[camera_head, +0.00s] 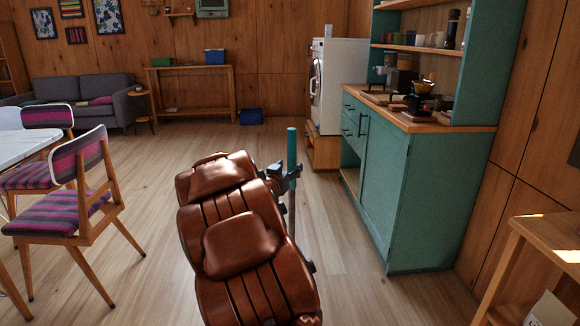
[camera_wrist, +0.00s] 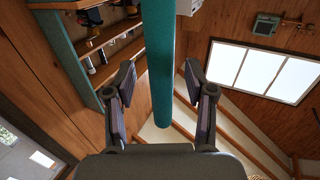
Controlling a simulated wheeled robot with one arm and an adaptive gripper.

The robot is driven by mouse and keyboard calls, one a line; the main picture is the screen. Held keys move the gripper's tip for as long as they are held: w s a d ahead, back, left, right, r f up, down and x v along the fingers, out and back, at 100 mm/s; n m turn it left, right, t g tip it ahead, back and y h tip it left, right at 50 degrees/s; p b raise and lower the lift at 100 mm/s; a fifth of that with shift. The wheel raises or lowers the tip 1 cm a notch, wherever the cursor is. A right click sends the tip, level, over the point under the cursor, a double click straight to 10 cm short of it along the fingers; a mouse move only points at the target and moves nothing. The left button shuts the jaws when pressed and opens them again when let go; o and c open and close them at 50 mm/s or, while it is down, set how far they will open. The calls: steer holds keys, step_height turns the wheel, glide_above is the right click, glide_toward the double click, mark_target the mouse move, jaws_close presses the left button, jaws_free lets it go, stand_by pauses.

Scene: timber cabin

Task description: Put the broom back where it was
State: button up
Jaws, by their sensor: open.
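The broom (camera_head: 292,150) stands roughly upright at the far side of my arm, left of the teal cabinet. Its teal upper handle and a greyish shaft below show; its lower end is hidden behind my arm. In the wrist view the teal handle (camera_wrist: 160,60) runs between the two fingers. My gripper (camera_head: 282,176) is at the handle in the head view, below its top end. In the wrist view my gripper (camera_wrist: 160,84) is open, with a visible gap on each side of the handle.
A teal cabinet (camera_head: 440,200) with a wooden counter stands right, a white washing machine (camera_head: 340,85) behind it. A striped chair (camera_head: 75,195) and white table (camera_head: 22,145) are left. A wooden shelf unit (camera_head: 545,240) is near right. The floor between is clear.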

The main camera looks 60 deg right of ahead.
steer(key=p+v, duration=0.1)
steer(key=v, duration=0.9)
steer(key=shift+a, duration=0.15)
